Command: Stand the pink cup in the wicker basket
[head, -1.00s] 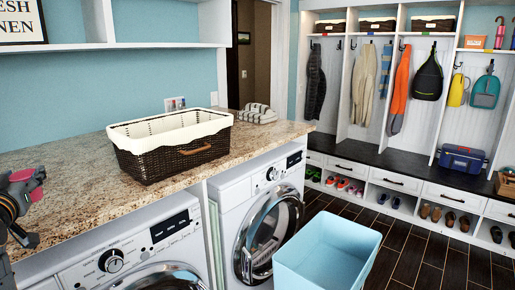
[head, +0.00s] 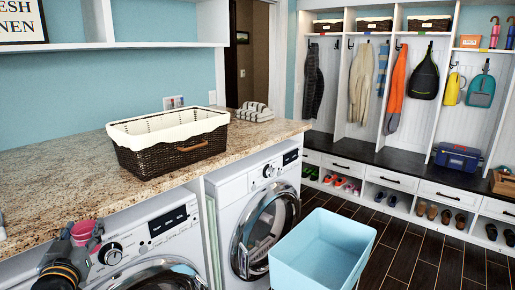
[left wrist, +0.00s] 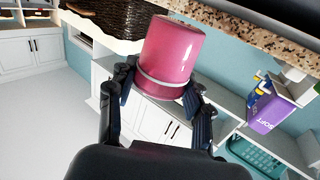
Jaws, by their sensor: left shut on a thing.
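The pink cup (head: 83,231) is at the lower left in the head view, in front of the counter edge near the left washer. My left gripper (head: 76,246) is shut on it. The left wrist view shows the cup (left wrist: 170,50) between the two fingers of the left gripper (left wrist: 160,95), with a pale band low on its side. The wicker basket (head: 172,158) stands on the granite counter, dark brown with a cream liner. Its dark weave (left wrist: 108,14) also shows at the top of the left wrist view, apart from the cup. My right gripper is out of view.
The granite counter (head: 60,180) is mostly clear left of the basket. Folded towels (head: 254,112) lie behind it. Two front-loading washers stand below the counter. A light blue bin (head: 325,250) stands on the floor at front right.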

